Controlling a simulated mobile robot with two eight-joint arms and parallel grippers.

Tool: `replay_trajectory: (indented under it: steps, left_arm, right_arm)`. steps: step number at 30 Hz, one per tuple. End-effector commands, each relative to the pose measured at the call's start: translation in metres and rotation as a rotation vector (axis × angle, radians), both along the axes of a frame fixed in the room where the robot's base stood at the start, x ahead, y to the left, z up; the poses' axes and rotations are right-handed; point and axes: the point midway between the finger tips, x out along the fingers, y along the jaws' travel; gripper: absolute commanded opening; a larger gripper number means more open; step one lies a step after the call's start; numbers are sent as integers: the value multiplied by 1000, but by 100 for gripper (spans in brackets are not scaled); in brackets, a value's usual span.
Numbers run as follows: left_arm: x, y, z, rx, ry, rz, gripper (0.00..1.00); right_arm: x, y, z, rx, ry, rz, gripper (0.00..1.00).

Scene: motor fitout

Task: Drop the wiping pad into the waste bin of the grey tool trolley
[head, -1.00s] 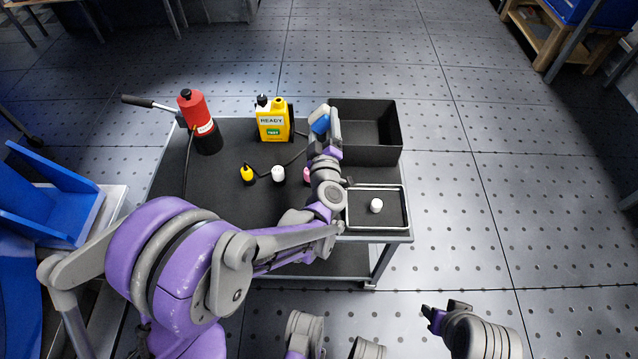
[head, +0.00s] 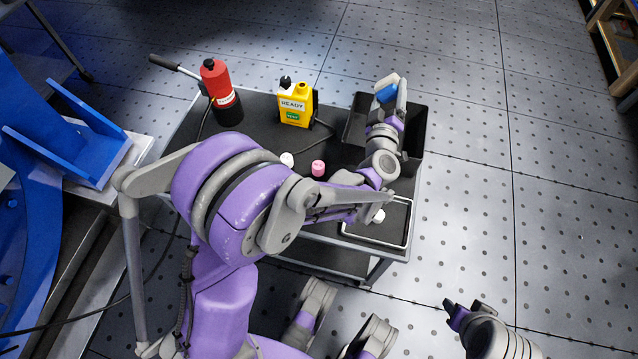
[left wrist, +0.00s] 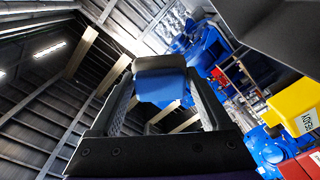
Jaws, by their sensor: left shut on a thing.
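The wiping pad (head: 386,94), blue with a pale grey layer, is in my left gripper (head: 390,90). In the left wrist view the pad (left wrist: 160,85) sits between the two fingertips, which press on its sides. My left gripper is shut on it, raised over the black waste bin (head: 417,137) at the right back of the grey tool trolley (head: 258,128). The arm hides part of the bin's inside. My right gripper (head: 464,308) is empty, its fingers apart, over the floor at the lower right.
A red bottle (head: 216,85) and a yellow READY container (head: 296,104) stand at the trolley's back. White (head: 287,159) and pink (head: 318,168) small bottles stand mid-trolley. A shallow tray (head: 405,222) with a white piece (head: 379,215) is in front of the bin.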

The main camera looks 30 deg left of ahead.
Motion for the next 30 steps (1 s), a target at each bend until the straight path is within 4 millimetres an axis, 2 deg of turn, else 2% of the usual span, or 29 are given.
replay_trajectory:
  steps: [1,10,21,22,24,30]
  left_arm:
    - [1,0,-9,0,1,0,37]
    - [1,0,-44,0,1,-1,37]
    - [0,0,-48,0,0,0,37]
    - [0,0,-48,0,0,0,87]
    - [0,0,-48,0,0,0,99]
    - [0,0,-48,0,0,0,100]
  right_arm:
    - [1,0,-7,0,3,0,48]
    - [3,0,-33,0,11,0,48]
    - [4,0,-36,0,12,0,48]
    - [4,0,-36,0,12,0,48]
    - [4,0,-36,0,12,0,48]
    - [4,0,-36,0,12,0,48]
